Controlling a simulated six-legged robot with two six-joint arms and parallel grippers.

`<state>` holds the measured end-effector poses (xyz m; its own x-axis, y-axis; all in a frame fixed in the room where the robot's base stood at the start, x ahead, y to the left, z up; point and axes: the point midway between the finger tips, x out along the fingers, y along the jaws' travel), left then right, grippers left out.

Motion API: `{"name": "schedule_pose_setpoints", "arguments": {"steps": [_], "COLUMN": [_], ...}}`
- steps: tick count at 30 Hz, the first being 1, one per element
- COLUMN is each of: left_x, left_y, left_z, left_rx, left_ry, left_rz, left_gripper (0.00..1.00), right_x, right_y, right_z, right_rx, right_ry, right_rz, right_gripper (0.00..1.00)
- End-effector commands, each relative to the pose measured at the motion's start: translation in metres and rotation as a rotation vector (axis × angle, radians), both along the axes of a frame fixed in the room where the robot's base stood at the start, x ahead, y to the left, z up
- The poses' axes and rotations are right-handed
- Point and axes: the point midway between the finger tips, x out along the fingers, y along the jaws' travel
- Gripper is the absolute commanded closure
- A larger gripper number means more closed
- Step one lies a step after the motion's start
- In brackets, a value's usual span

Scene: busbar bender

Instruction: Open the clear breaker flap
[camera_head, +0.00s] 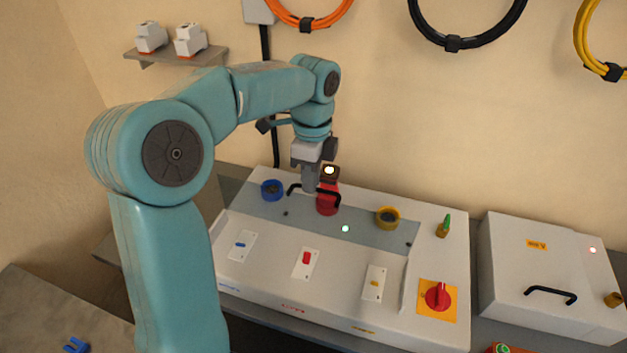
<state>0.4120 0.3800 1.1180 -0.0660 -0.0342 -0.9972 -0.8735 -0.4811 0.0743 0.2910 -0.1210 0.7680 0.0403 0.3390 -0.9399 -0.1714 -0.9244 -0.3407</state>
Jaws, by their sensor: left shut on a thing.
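My left gripper (311,188) reaches down over the white sloped panel box (270,258). It is shut on a black bar handle (334,198), whose two ends show on either side of the fingers. A grey-blue band (365,233) runs along the upper panel under the handle. It looks like the clear flap's area, but the flap's edges are hard to see and I cannot tell how far it is raised. A red plug or socket (327,205) is just right of the fingers, partly hidden by the handle. My right gripper is out of view.
A blue socket (272,189) and a yellow socket (387,217) flank the gripper. A red rotary switch (438,297) is on the panel's right. A second white box (540,262) with its own black handle (551,295) stands farther right. Cable coils (468,42) hang above.

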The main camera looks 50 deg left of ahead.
Motion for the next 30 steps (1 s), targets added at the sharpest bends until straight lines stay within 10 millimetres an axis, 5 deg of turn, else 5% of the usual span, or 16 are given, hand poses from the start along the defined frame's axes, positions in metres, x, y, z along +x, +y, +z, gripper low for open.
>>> {"name": "schedule_pose_setpoints", "arguments": {"steps": [10,12,13,30], "left_x": [-0.008,-0.008,-0.008,-0.006], "left_y": [-0.002,-0.002,-0.003,-0.007], "left_z": [0.003,0.003,0.003,0.019], "left_rx": [0.001,0.001,0.001,-0.003], "left_ry": [0.007,0.007,0.006,0.005], "left_rz": [0.006,0.006,0.006,0.002], "left_gripper": [1.00,0.70,0.64,0.64], "right_x": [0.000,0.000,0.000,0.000], "right_y": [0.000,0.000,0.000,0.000], "right_z": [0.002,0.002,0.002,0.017], "right_rx": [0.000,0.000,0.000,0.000], "right_ry": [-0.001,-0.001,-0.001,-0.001], "right_rz": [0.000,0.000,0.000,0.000], "right_gripper": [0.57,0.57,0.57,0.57]}}
